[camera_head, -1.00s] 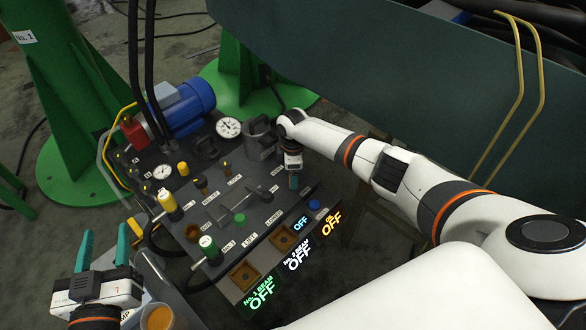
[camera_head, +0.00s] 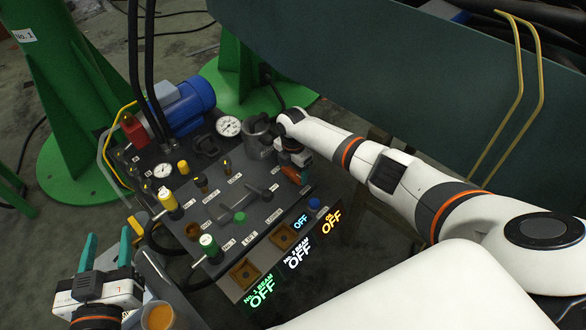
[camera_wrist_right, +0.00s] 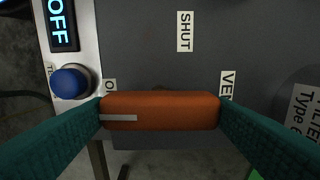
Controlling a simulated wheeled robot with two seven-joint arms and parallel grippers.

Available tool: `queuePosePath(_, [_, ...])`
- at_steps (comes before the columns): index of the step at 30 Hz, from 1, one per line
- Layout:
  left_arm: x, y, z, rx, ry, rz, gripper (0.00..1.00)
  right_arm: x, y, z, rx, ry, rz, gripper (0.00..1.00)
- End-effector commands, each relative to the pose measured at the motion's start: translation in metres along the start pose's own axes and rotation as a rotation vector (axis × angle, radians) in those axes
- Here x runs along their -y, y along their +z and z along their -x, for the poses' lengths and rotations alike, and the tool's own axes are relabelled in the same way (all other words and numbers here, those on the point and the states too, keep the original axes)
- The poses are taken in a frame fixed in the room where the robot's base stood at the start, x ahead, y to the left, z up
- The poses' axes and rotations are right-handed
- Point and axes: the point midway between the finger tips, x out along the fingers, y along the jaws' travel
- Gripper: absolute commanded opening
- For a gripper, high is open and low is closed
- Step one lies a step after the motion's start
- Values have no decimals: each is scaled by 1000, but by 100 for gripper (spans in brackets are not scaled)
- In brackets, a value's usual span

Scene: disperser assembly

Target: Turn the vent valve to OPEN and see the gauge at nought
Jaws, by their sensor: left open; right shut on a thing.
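The vent valve's orange handle (camera_wrist_right: 160,111) lies crosswise between the teal fingertips of my right gripper (camera_wrist_right: 160,115), which is shut on its two ends. A white stripe on the handle's left half points to a partly covered label starting with "O" (camera_wrist_right: 110,88). The SHUT label (camera_wrist_right: 184,31) is above it, away from the stripe. In the head view the orange handle (camera_head: 289,175) shows at the panel's right edge under my right wrist. A large white gauge (camera_head: 228,126) and a small one (camera_head: 162,171) face up; their needle readings are too small to tell. My left gripper (camera_head: 103,245) is open and empty.
A blue button (camera_wrist_right: 69,81) sits close left of my right fingers. A cup of orange liquid (camera_head: 158,316) stands near my left gripper.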

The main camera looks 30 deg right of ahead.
Motion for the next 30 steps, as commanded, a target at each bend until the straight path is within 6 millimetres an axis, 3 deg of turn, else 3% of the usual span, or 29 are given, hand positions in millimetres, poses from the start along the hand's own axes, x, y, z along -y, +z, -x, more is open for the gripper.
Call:
queuePosePath(18, [1, 0, 0, 2, -1, 1, 45, 1, 2, 1, 3, -1, 45, 54])
queuePosePath(19, [1, 0, 0, 2, -1, 1, 45, 1, 2, 1, 3, -1, 44, 81])
queuePosePath(22, [1, 0, 0, 2, -1, 1, 45, 1, 1, 0, 2, -1, 43, 98])
queuePosePath(30, [1, 0, 0, 2, -1, 1, 45, 0, 0, 0, 1, 0, 41, 98])
